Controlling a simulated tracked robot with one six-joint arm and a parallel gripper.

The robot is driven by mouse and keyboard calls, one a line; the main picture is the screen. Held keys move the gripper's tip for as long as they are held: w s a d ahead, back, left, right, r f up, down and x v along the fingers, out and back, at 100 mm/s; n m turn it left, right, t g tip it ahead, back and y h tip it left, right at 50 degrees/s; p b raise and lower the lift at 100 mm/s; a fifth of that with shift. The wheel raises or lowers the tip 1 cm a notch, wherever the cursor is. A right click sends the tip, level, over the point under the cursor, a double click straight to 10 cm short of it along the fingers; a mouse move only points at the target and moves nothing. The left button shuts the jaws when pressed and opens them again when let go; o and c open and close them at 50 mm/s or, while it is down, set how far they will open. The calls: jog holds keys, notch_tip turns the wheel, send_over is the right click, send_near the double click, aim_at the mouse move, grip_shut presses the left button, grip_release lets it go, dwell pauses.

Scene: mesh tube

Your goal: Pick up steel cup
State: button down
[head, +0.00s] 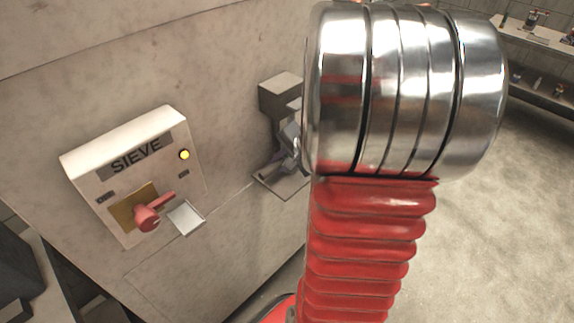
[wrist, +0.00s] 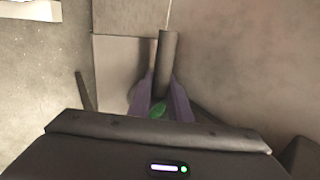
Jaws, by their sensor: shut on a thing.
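In the wrist view, a plain dark grey cylinder (wrist: 167,55) stands between the two purple fingers of my gripper (wrist: 162,84). It looks like the steel cup, though its mouth is not clear. My gripper is shut on it, with one finger on each side. A small green patch (wrist: 157,111) shows low between the fingers. In the head view, my gripper (head: 288,142) is small and partly hidden behind my arm. It is by the wall, just below a dark box, and the cup cannot be made out clearly there.
A box (head: 281,92) juts from the wall above a small ledge (head: 280,184) by my gripper. To the left is a SIEVE panel (head: 128,170) with a red lever (head: 152,214) and a lit yellow lamp (head: 184,155). Shelves (head: 545,95) stand far right, with open floor before them.

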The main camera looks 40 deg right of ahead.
jog(key=shift+r, duration=0.2)
dwell(0.3)
jog(key=shift+r, duration=0.6)
jog(key=s, duration=1.7)
jog(key=shift+s+d, duration=0.3)
jog(key=shift+s, duration=0.1)
jog(key=shift+s, duration=0.15)
dwell(0.7)
